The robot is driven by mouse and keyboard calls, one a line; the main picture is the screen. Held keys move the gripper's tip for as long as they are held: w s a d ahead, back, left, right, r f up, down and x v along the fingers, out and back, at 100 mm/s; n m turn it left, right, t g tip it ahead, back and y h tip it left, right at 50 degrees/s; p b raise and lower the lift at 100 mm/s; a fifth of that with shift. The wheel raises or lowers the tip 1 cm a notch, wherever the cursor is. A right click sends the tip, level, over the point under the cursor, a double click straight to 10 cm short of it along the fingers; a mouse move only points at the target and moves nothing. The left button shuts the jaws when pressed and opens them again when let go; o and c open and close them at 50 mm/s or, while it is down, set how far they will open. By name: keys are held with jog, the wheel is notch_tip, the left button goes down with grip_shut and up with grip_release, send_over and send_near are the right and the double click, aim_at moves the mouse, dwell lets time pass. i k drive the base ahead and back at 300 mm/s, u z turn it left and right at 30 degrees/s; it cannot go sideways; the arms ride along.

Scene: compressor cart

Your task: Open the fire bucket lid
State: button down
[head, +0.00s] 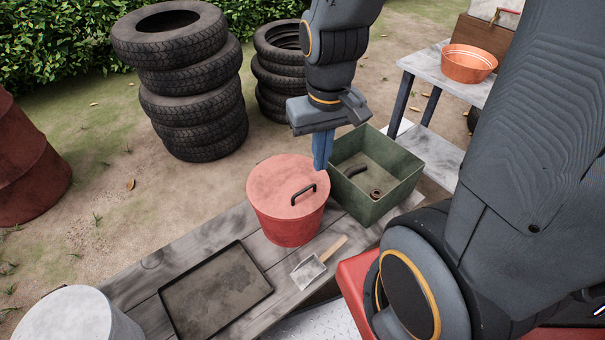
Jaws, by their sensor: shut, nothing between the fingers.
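The red fire bucket (285,225) stands upright on a grey plank bench. Its red lid (275,182) lies flat on top and covers the opening. A black bar handle (303,194) rises from the right part of the lid. My gripper (321,166) points down with its blue fingers shut and empty. In the picture the fingertips are just above and right of the handle, near the lid's right edge. I cannot tell the exact height or gap, but the fingers are not around the handle.
A green box (376,210) with small parts stands right of the bucket. Tire stacks (190,85) stand behind. An orange bowl (468,64) sits on a table at the right.

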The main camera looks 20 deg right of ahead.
aim_at(285, 187)
jog(key=z, duration=1.3)
jog(key=k, duration=1.15)
jog(key=u, duration=1.25)
